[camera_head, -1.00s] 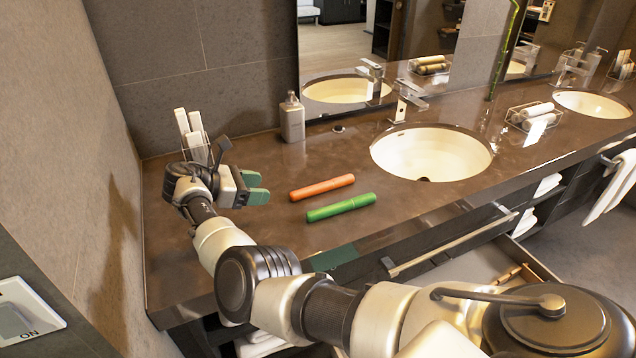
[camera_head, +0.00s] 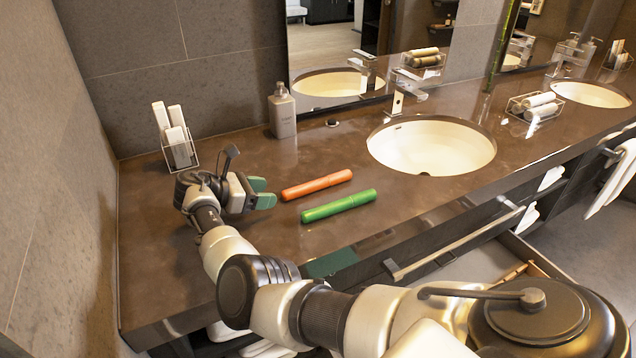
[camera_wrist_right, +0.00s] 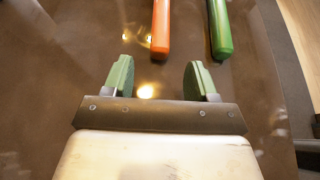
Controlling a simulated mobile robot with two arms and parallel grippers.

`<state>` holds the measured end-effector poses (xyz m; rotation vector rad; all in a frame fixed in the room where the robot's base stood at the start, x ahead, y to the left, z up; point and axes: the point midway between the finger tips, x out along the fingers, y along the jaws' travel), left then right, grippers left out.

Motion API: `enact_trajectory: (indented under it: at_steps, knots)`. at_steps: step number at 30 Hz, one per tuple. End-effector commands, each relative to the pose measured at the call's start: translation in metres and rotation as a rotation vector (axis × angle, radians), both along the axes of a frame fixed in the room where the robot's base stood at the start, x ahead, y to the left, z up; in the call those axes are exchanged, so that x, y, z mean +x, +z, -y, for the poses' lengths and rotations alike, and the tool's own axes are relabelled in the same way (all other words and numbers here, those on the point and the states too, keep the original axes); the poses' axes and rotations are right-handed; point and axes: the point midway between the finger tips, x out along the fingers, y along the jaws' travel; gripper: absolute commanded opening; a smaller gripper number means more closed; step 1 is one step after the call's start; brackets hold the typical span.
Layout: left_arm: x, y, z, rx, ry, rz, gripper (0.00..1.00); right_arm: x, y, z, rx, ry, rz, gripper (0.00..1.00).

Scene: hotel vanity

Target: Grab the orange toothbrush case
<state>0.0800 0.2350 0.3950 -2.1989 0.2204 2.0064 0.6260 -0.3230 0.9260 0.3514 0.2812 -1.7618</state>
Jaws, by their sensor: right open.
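The orange toothbrush case (camera_head: 317,185) lies on the brown vanity counter, left of the sink and behind a parallel green case (camera_head: 338,206). My right gripper (camera_head: 265,192) is open and empty, low over the counter just left of the orange case's near end. In the right wrist view, the orange case (camera_wrist_right: 161,30) lies ahead of the open green fingers (camera_wrist_right: 157,80), between their lines and apart from them. The green case (camera_wrist_right: 220,28) lies ahead of the right-hand finger, slightly outside it. My left gripper is not in view.
A soap bottle (camera_head: 282,112) and a wire holder (camera_head: 181,155) with white tubes stand at the back wall. The sink (camera_head: 430,148) is to the right. An open drawer (camera_head: 500,262) juts out below the counter front.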

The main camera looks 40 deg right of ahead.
Motion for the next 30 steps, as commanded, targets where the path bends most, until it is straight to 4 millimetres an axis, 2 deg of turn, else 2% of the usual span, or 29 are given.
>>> enact_trajectory:
  at_steps: [5, 9, 13, 22, 30]
  knots:
    - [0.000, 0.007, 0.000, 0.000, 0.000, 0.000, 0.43, -0.004, -0.002, 0.014, 0.000, -0.002, -0.001, 0.57]
    - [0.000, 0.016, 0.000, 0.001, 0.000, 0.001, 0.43, -0.009, -0.006, 0.034, 0.001, -0.002, -0.001, 0.57]
    - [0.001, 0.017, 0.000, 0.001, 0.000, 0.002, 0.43, -0.013, -0.014, 0.049, -0.001, -0.002, -0.001, 0.57]
    - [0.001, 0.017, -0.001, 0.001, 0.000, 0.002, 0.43, -0.013, -0.018, 0.053, 0.000, 0.001, 0.000, 0.57]
    - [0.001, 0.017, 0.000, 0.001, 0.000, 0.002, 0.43, -0.013, -0.017, 0.053, 0.000, 0.001, 0.000, 0.18]
